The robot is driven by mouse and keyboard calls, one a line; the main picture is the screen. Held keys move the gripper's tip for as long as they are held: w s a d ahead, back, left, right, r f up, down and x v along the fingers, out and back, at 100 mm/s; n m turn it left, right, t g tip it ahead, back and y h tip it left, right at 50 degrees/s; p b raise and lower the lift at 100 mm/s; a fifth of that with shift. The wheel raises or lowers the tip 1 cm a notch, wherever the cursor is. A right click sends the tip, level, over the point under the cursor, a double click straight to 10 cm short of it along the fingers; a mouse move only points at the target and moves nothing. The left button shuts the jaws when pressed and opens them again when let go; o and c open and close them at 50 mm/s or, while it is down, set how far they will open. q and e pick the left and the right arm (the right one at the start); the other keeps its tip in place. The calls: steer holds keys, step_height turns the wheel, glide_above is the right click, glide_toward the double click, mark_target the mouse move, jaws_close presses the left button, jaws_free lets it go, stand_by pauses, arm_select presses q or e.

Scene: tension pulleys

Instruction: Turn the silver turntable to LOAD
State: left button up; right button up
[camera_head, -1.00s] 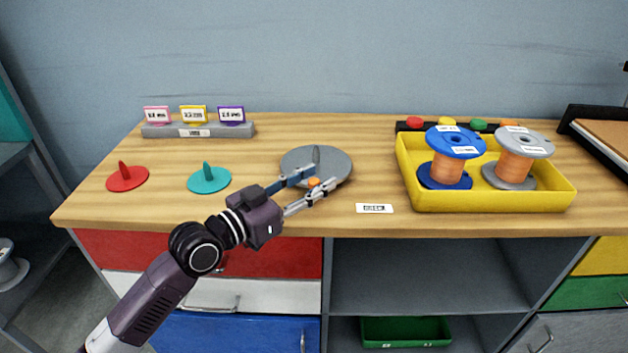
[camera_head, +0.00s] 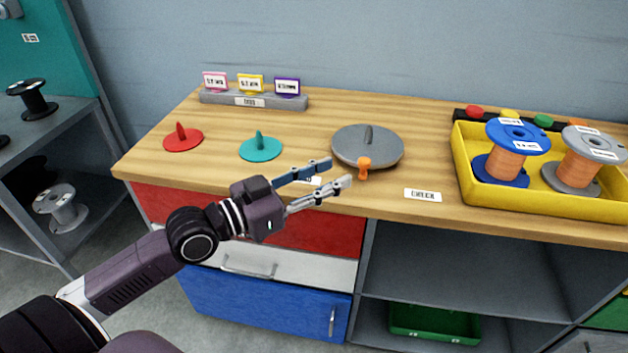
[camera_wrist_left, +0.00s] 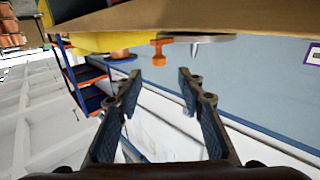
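The silver turntable (camera_head: 352,153) is a flat grey disc with an upright fin, on the wooden bench top. An orange knob (camera_head: 364,168) stands at its front edge. In the left wrist view the orange knob (camera_wrist_left: 160,50) and part of the disc (camera_wrist_left: 195,40) show beyond the fingers. My left gripper (camera_head: 335,173) is open and empty, by the bench's front edge, left of and in front of the knob, apart from it. A white label (camera_head: 310,181) lies partly hidden behind its fingers; I cannot read it. My right gripper is not in view.
A label that seems to read CHECK (camera_head: 422,195) lies right of the turntable. A teal disc (camera_head: 260,147) and a red disc (camera_head: 183,138) lie left. A yellow tray (camera_head: 545,203) with two spools stands right. A grey block (camera_head: 225,98) holds small signs at the back.

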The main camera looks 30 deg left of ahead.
arm_select(q)
steer(key=shift+v, duration=1.5)
steer(key=shift+s, duration=0.1)
steer(key=shift+c, duration=0.6)
